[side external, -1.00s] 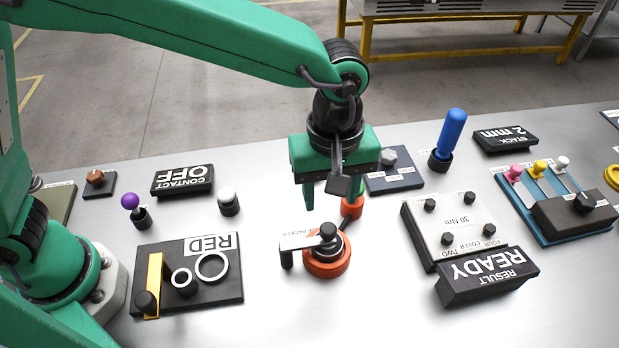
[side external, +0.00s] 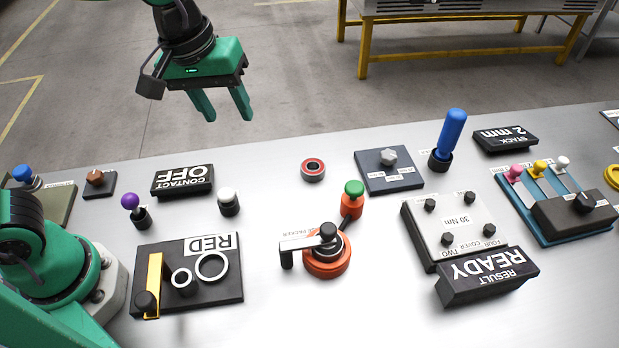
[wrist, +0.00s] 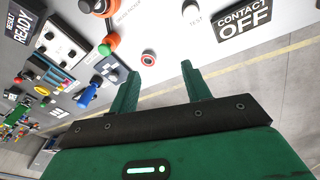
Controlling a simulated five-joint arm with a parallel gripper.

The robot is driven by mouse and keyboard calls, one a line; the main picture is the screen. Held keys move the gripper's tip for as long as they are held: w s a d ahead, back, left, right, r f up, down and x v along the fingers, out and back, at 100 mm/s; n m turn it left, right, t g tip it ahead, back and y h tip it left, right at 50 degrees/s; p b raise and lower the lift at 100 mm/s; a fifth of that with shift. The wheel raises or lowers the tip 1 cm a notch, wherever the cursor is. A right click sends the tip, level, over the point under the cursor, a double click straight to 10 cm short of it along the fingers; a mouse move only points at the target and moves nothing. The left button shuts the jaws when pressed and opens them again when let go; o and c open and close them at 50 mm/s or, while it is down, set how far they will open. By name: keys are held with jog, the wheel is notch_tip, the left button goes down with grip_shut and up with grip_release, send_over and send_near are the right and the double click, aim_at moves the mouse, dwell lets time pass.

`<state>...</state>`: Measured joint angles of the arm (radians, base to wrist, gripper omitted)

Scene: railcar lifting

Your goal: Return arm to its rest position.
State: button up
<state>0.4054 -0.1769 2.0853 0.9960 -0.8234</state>
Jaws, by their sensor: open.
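My gripper (side external: 222,104) is green with a dark crossbar. In the side external view it is raised high, beyond the far edge of the table, with its two fingers apart and nothing between them. In the wrist view its fingers (wrist: 163,90) are also apart and empty. The table below and a strip of floor show past them. My gripper touches none of the parts on the table.
The metal table (side external: 270,270) holds an orange grease packer (side external: 327,262) with a green-topped knob (side external: 353,188), a red-and-black bearing ring (side external: 313,169), a CONTACT OFF sign (side external: 183,180) and a blue-handled tool (side external: 452,135). A yellow-framed bench (side external: 450,60) stands behind. Floor below my gripper is clear.

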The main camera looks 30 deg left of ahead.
jog(key=s+a+m+t+y, duration=0.1)
jog(key=s+a+m+t, duration=0.2)
jog(key=s+a, duration=0.6)
jog(key=a+m, duration=0.1)
jog(key=a, duration=0.3)
jog(key=shift+s+a+m, duration=0.2)
jog(key=shift+a+m, duration=0.15)
jog(key=shift+m, duration=0.05)
